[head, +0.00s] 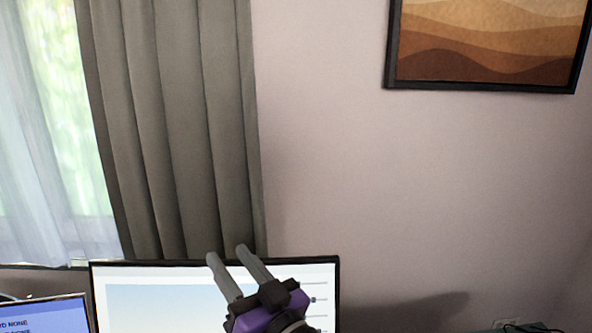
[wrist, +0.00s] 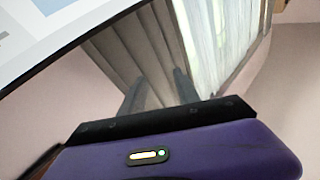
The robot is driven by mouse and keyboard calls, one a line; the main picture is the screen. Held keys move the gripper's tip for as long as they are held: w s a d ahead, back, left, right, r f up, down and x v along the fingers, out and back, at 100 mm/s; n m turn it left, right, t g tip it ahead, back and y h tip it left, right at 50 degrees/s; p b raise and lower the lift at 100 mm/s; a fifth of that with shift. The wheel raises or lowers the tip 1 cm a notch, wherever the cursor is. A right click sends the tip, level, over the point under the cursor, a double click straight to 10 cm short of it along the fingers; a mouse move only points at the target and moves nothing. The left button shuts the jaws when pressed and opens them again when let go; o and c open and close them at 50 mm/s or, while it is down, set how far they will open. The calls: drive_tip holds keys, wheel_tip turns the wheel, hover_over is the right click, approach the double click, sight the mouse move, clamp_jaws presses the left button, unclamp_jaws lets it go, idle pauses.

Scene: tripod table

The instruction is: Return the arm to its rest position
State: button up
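My gripper (head: 226,262) shows at the bottom of the head view, with a purple body and two grey fingers pointing up and to the left. A gap shows between the fingers, and nothing is between them. It is in front of a monitor (head: 160,290) in this view. In the wrist view, the two dark fingers of my gripper (wrist: 157,92) stand apart against the curtain, with the purple body below them. I cannot tell how far the gripper is from the monitor.
A second screen (head: 45,315) is at the lower left. A grey curtain (head: 180,130) hangs beside a bright window (head: 45,120). A framed picture (head: 485,45) hangs on the wall at the upper right. The wall between curtain and picture is bare. Dark items (head: 525,327) show at the lower right edge.

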drive_tip(key=s+d+f+m+t+h, duration=0.2)
drive_tip(key=s+d+f+m+h, duration=0.2)
drive_tip(key=s+d+f, duration=0.4)
drive_tip(key=s+d+f+m+t+h, duration=0.25)
drive_tip(key=s+d+f+h, duration=0.2)
drive_tip(key=d, duration=0.65)
drive_tip(key=s+d+f+g+h, duration=0.1)
drive_tip(key=s+d+f, duration=0.2)
drive_tip(key=s, duration=0.6)
drive_tip(key=s+d+f+g+h+b, duration=0.1)
drive_tip(key=s+d+f+g+h, duration=0.1)
drive_tip(key=s, duration=0.7)
drive_tip(key=s+d+f+g+h, duration=0.1)
drive_tip(key=s+d+f+g, duration=0.1)
drive_tip(key=s+d+f, duration=0.3)
drive_tip(key=s+d, duration=0.1)
drive_tip(key=s, duration=0.3)
drive_tip(key=shift+s+n, duration=0.25)
drive_tip(key=shift+n, duration=0.1)
drive_tip(key=shift+f+g, duration=0.1)
drive_tip(key=shift+g, duration=0.15)
